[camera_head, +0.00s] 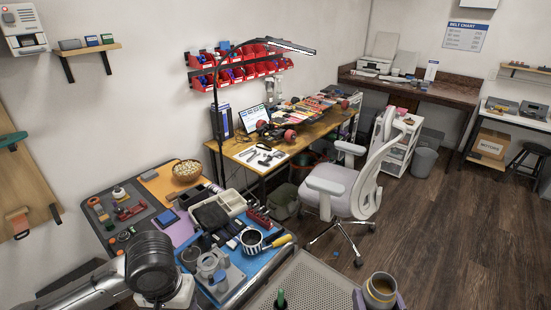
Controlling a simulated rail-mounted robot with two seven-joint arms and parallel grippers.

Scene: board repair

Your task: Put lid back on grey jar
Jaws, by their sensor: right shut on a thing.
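At the bottom right, my right gripper (380,299) is shut on an open-topped grey jar (379,283) with a tan band. The jar looks roughly upright, and its lower part is cut off by the picture's edge. My left arm comes in from the left, and its black wrist (152,264) is over the near left corner of the workbench. The fingers of my left gripper are hidden. Small round grey pieces (208,262) lie on the blue mat (262,262); I cannot tell whether one is the lid.
A dark cup-like thing with a pale rim (251,240), a tan tray (228,203) and a wicker bowl (187,170) crowd the workbench. A perforated grey surface (315,283) with a green-handled thing (281,298) is mostly clear. An office chair (345,190) stands behind.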

